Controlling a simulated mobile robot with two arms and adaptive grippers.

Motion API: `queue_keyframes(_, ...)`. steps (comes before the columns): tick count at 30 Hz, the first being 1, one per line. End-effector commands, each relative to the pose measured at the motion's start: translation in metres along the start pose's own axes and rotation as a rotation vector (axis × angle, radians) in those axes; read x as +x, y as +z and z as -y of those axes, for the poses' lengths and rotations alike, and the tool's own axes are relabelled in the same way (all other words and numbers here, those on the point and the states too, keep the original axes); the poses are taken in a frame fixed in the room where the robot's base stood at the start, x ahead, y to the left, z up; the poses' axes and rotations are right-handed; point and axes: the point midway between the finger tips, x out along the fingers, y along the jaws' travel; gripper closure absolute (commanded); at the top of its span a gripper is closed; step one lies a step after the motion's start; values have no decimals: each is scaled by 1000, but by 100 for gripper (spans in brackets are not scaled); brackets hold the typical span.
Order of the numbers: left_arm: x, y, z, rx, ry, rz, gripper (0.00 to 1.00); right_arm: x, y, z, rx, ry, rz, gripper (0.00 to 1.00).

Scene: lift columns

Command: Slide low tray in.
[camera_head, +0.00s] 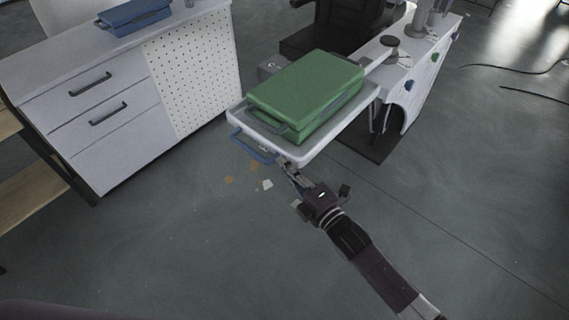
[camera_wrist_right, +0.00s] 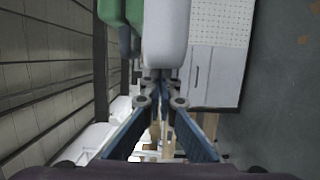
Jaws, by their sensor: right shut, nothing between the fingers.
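The tray (camera_head: 309,155) is white with a grey inner surface and sticks out from a white unit. A blue handle (camera_head: 252,147) runs along its front edge. A green case (camera_head: 305,90) lies on it. My right gripper (camera_head: 283,163) is at the tray's front right corner, beside the right end of the handle; I cannot tell whether it touches. In the right wrist view, my right gripper's fingertips (camera_wrist_right: 160,76) are together and empty, close to the tray's white edge (camera_wrist_right: 166,35). My left gripper is not in view.
A white cabinet (camera_head: 120,125) with dark handles and a perforated panel stands at left, a blue box (camera_head: 134,17) on top. The white unit (camera_head: 408,85) stands behind right. Small scraps (camera_head: 267,185) lie on the floor. Cables (camera_head: 520,70) lie at far right.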

Motion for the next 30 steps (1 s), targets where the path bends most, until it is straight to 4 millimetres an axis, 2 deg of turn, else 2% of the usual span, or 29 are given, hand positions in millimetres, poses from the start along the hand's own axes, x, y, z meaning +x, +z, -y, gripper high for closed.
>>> queue_keyframes(5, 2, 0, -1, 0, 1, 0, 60, 1, 4, 0, -2, 0, 0, 100)
queue_keyframes(8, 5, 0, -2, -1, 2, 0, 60, 3, 13, 1, -4, 0, 1, 100)
queue_keyframes(24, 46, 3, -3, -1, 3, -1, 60, 29, 118, 2, -7, 1, 4, 100)
queue_keyframes(30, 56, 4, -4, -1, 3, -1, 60, 35, 142, 1, -4, 1, 2, 100)
